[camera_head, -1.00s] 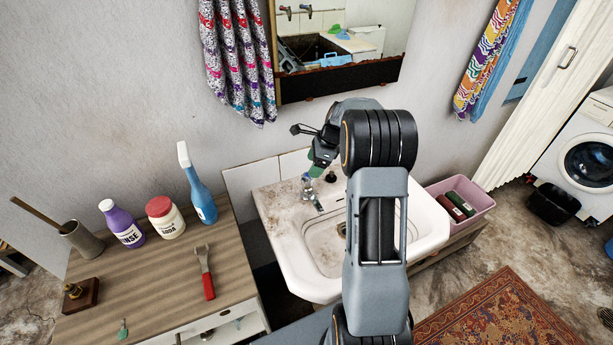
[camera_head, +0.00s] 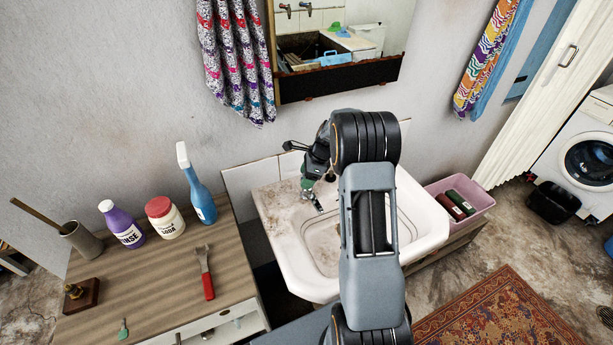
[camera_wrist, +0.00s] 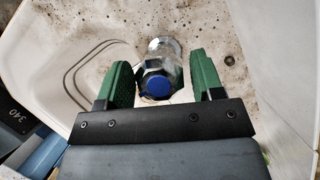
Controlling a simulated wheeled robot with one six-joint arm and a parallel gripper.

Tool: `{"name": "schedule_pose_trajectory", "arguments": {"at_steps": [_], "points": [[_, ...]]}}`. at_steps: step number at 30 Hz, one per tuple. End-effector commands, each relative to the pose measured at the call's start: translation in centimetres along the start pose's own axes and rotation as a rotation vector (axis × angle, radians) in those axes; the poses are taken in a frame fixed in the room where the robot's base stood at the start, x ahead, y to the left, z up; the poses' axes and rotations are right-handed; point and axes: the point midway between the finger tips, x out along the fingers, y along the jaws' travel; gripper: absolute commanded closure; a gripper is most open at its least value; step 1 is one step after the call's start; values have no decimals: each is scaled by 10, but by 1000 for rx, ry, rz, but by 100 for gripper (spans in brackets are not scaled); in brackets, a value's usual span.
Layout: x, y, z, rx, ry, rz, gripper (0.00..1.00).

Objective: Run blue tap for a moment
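The blue tap (camera_wrist: 157,84), a metal tap with a round blue cap, shows in the wrist view between the two green fingers of my gripper (camera_wrist: 163,82). The fingers are open, one on each side of it, with narrow gaps visible. In the head view my gripper (camera_head: 308,186) is low over the back left of the washbasin (camera_head: 282,243), pointing down. There the tap is mostly hidden by the gripper. I cannot tell whether water is running.
A mirror (camera_head: 341,85) hangs above. A wooden cabinet (camera_head: 165,283) with bottles and a red-handled tool stands left; a pink bin (camera_head: 484,203) stands right.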

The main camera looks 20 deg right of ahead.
Motion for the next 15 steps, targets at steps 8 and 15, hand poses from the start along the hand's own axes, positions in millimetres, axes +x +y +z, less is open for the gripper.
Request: {"name": "schedule_pose_trajectory", "arguments": {"at_steps": [8, 15], "points": [[0, -1, -1, 0, -1, 1, 66], [1, -2, -2, -3, -2, 5, 77]]}}
